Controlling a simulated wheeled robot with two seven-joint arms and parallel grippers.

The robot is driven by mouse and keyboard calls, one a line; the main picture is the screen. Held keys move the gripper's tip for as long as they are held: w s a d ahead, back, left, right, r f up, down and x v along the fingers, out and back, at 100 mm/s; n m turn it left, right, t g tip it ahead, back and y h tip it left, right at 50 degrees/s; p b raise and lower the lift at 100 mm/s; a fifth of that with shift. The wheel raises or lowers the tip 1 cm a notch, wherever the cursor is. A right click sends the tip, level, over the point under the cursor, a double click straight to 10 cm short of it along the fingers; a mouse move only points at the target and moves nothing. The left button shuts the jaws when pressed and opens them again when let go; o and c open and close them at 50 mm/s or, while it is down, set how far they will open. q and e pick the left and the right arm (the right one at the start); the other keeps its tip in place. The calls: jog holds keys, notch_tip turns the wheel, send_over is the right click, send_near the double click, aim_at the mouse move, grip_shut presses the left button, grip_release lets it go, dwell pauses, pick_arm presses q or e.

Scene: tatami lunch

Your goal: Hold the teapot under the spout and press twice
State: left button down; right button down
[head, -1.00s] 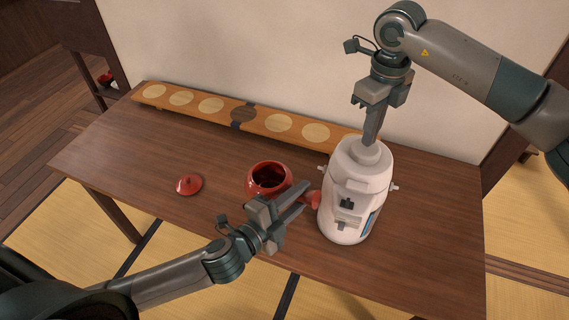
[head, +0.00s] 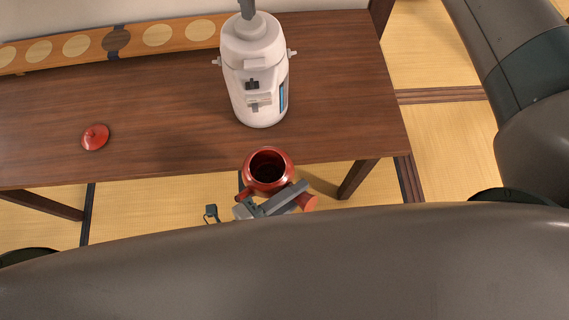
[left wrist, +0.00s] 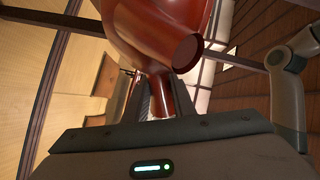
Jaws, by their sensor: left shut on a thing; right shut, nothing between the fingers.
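The red teapot (head: 287,161) is lidless, its dark opening facing up, and appears in front of the table's near edge in the head view. My left gripper (head: 290,200) is shut on it; in the left wrist view the fingers close on a red part below the teapot's body (left wrist: 145,25). The white dispenser (head: 250,90) stands upright on the table, up and left of the teapot. The spout is hard to make out. My right gripper (head: 247,10) is shut and empty at the dispenser's top, mostly cut off by the frame; whether it touches is unclear.
The red lid (head: 95,137) lies on the wooden table (head: 170,110) at the left. A long board with pale round discs (head: 75,46) runs along the back. My grey arm covers the bottom of the head view. The table right of the dispenser is clear.

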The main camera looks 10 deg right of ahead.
pick_arm(q)
jog(key=shift+w, duration=0.1)
dwell(0.4)
jog(key=w, duration=1.1)
jog(key=shift+w, duration=0.4)
pick_arm(e)
jog(key=shift+f, duration=1)
dwell(1.9)
jog(key=shift+f, duration=0.65)
dwell(0.4)
jog(key=shift+r, duration=1.6)
